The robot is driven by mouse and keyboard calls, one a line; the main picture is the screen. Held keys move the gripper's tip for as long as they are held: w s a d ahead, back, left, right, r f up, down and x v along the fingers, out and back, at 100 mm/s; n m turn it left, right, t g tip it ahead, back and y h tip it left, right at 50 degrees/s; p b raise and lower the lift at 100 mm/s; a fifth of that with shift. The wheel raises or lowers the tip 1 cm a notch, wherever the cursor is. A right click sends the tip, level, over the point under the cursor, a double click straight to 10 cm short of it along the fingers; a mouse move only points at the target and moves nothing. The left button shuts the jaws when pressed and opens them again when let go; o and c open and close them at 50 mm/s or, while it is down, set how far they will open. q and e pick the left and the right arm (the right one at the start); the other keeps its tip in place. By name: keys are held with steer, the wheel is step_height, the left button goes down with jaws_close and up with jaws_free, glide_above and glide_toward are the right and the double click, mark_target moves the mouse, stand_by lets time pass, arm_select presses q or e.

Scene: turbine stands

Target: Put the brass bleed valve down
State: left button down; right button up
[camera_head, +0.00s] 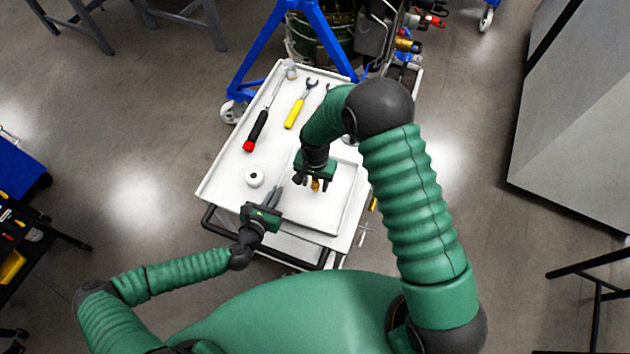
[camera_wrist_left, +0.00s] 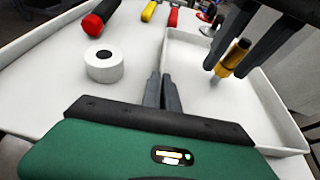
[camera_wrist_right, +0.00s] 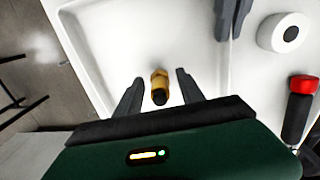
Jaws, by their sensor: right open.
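The brass bleed valve (camera_head: 316,186) is in the shallow white tray (camera_head: 345,205) on the cart top. It also shows in the left wrist view (camera_wrist_left: 236,56) and in the right wrist view (camera_wrist_right: 159,84). My right gripper (camera_head: 313,182) is above the tray, its fingers open on either side of the valve with gaps visible in the right wrist view. Whether the valve's lower end touches the tray floor is hard to tell. My left gripper (camera_head: 275,192) is shut and empty, left of the tray; its fingers (camera_wrist_left: 162,85) lie close together.
A white roll (camera_head: 254,177) stands left of the tray. A red-and-black-handled tool (camera_head: 257,132) and a yellow-handled wrench (camera_head: 295,112) lie farther back on the white cart (camera_head: 222,172). A blue stand (camera_head: 262,50) rises behind the cart.

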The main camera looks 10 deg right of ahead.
step_height(320, 180, up, 12)
steer(key=shift+f, duration=0.1)
steer(key=shift+r, duration=0.3)
arm_select(q)
steer(key=shift+f, duration=0.1)
steer(key=shift+s, duration=0.1)
steer(key=c, duration=2.1)
jaws_free()
steer(key=o, duration=0.5)
steer(key=shift+o, duration=0.2)
arm_select(e)
steer(key=s+d+r+n+t, duration=0.1)
steer(key=s+d+r+n, duration=0.2)
steer(key=s, duration=0.4)
steer(key=s+d+r+n+t, duration=0.1)
steer(key=s+d+r+n, duration=0.2)
steer(key=s+d, duration=0.3)
steer(key=shift+s+r+t, duration=0.3)
steer(key=shift+s+r, duration=0.15)
steer(key=shift+s, duration=0.4)
steer(key=shift+d, duration=0.1)
